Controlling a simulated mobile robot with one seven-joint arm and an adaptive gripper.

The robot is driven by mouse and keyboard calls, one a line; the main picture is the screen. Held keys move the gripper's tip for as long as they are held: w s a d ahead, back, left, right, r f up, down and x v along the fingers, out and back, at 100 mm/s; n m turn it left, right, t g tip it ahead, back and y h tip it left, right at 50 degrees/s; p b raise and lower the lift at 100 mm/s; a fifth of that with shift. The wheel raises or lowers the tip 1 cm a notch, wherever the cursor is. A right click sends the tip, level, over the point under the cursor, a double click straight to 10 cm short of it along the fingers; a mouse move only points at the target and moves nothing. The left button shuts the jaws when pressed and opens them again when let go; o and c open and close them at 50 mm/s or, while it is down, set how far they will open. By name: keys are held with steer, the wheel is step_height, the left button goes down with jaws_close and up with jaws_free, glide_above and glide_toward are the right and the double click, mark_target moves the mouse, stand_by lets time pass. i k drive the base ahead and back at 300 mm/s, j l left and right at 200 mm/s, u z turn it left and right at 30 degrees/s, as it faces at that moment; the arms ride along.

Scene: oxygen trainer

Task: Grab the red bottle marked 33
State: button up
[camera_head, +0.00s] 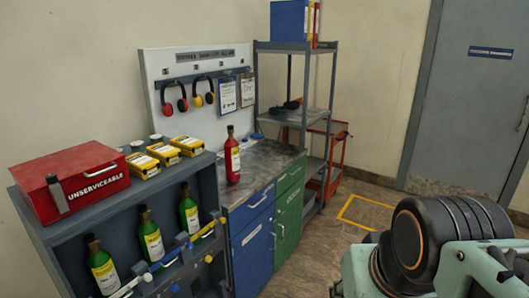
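A red bottle (232,158) with a pale label and a dark cap stands upright on the dark worktop of a cabinet. Its label is too small to read, so I cannot make out a number. My arm shows at the lower right, well apart from the bottle. My gripper is not in view.
The worktop (272,156) right of the bottle is mostly clear. To the left, a rack (120,205) holds several green bottles, yellow boxes (164,153) and a red box (75,180) marked UNSERVICEABLE. A metal shelf (297,118) stands behind right. Open floor (345,240) lies in front.

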mark_target(230, 147)
steer(key=i+l+u, duration=0.3)
steer(key=i, duration=0.15)
steer(key=i+l+u, duration=0.15)
steer(key=i+u, duration=0.15)
steer(key=i+l+u, duration=0.7)
steer(key=k+j, duration=0.1)
